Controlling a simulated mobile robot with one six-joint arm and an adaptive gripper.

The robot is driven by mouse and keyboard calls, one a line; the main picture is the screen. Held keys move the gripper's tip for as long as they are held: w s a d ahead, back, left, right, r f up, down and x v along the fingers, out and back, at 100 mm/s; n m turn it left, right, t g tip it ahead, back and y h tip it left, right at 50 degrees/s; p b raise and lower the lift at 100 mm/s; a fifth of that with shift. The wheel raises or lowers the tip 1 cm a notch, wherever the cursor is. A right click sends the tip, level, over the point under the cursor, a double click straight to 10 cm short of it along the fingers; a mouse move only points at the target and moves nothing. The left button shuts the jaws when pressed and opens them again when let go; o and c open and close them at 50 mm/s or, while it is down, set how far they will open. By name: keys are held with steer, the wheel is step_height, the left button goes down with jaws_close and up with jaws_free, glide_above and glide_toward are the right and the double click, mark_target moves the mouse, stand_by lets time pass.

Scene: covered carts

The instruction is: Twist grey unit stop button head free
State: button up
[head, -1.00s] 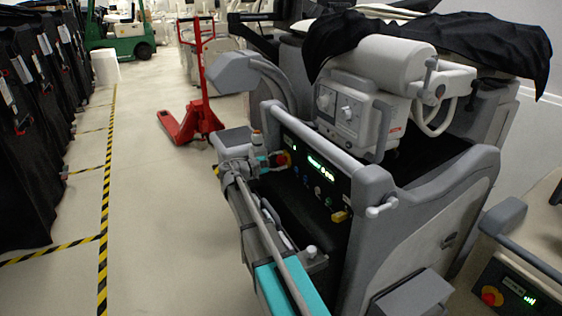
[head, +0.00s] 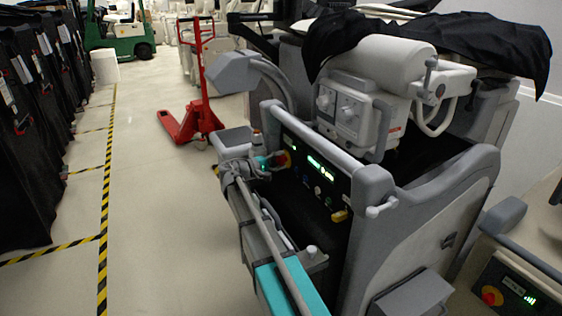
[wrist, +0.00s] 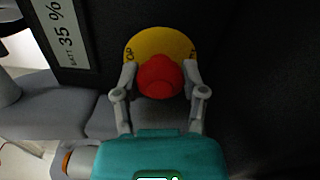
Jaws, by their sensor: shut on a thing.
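The grey unit (head: 425,205) stands in the middle and right of the head view, with a dark control panel on its near side. In the wrist view its stop button has a red head (wrist: 160,76) in front of a yellow round plate (wrist: 160,45). My gripper (wrist: 160,78) has one finger on each side of the red head and is shut on it. In the head view my gripper (head: 272,162) is at the panel's far left end, and little of the button shows past it.
A battery label (wrist: 62,33) is beside the button. A second unit with its own red stop button (head: 491,296) stands at the lower right. A red pallet truck (head: 195,120) is behind. The floor left of the unit is clear, with striped tape (head: 105,200).

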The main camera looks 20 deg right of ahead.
steer(key=o, duration=1.2)
steer(key=shift+a, duration=0.1)
steer(key=a, duration=1.1)
steer(key=shift+s+a, duration=0.2)
steer(key=shift+a, duration=0.2)
